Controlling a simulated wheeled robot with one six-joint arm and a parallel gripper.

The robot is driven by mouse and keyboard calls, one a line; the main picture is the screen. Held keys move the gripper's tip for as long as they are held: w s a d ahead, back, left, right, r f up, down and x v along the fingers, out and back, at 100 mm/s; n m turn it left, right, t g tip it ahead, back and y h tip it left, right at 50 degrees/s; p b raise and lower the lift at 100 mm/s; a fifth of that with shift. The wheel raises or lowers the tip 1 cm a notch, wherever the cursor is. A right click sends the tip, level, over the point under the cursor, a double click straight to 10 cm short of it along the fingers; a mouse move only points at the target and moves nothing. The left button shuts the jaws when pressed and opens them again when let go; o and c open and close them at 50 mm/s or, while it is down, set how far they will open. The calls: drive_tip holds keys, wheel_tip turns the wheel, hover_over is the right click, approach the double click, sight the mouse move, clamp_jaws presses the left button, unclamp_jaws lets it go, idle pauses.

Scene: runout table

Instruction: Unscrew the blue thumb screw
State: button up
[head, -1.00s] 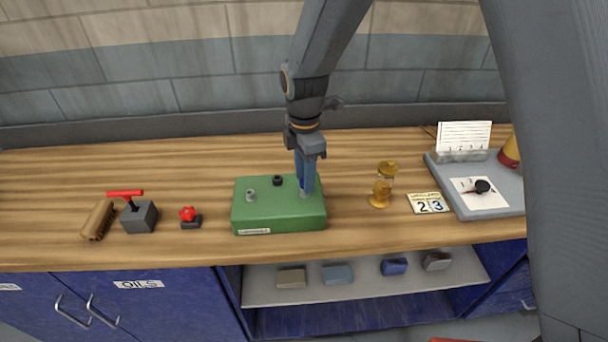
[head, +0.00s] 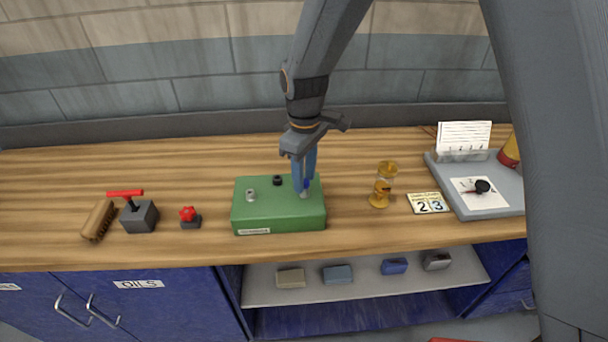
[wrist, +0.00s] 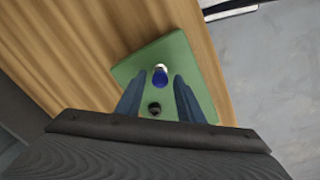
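The blue thumb screw (head: 306,184) stands on a pale grey seat near the right side of a green block (head: 279,220) on the wooden bench. My gripper (head: 303,186) points down over the block with its blue-grey fingers either side of the screw. In the wrist view the screw (wrist: 160,74) sits between the two fingertips (wrist: 160,76), with a visible gap on each side. The gripper is open and holds nothing. In the head view the fingers partly hide the screw.
The block also bears a black knob (head: 277,180) and a grey post (head: 250,194).

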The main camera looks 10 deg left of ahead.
drive_tip(key=m, duration=0.3)
drive_tip(key=shift+m, duration=0.3)
drive_tip(key=m, duration=0.4)
clamp_jaws()
drive_tip(key=n, duration=0.4)
drive_tip(key=shift+n, duration=0.3)
drive_tip(key=shift+n, duration=0.8)
drive_tip(key=n, duration=0.3)
